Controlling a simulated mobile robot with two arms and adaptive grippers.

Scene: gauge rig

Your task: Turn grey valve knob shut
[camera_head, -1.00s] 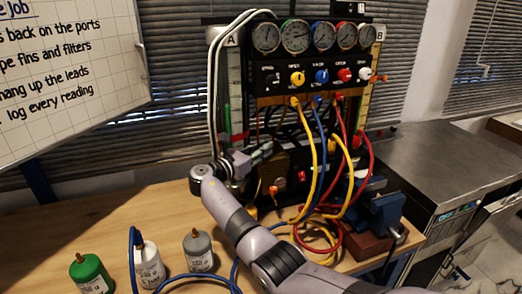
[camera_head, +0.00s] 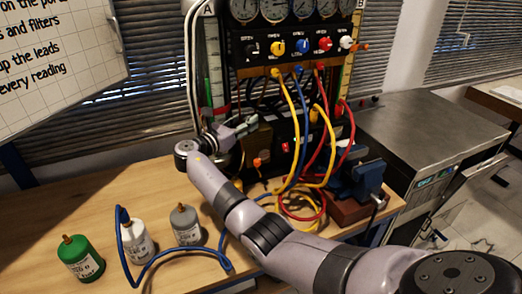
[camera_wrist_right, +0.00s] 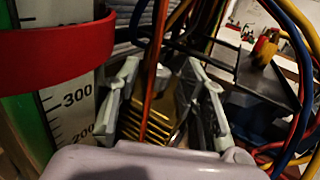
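The valve panel (camera_head: 290,60) carries a row of knobs under the gauges: a dark grey-black one (camera_head: 251,48) at the left end, then yellow (camera_head: 277,47), blue (camera_head: 302,45), red (camera_head: 325,43) and white (camera_head: 346,42). Which one is the grey knob I cannot tell for sure; the leftmost is darkest. My right gripper (camera_head: 246,127) is below the panel's left part, apart from the knobs. In the right wrist view the gripper (camera_wrist_right: 163,78) is open, with a brass ribbed part (camera_wrist_right: 160,118) and a reddish lead behind the gap. My left gripper is not in view.
Yellow, red and blue leads (camera_head: 290,110) hang from the panel close to my right gripper. A blue vise (camera_head: 358,178) stands at the right. Green (camera_head: 80,260), white (camera_head: 134,243) and grey (camera_head: 186,228) bottles stand at the front left.

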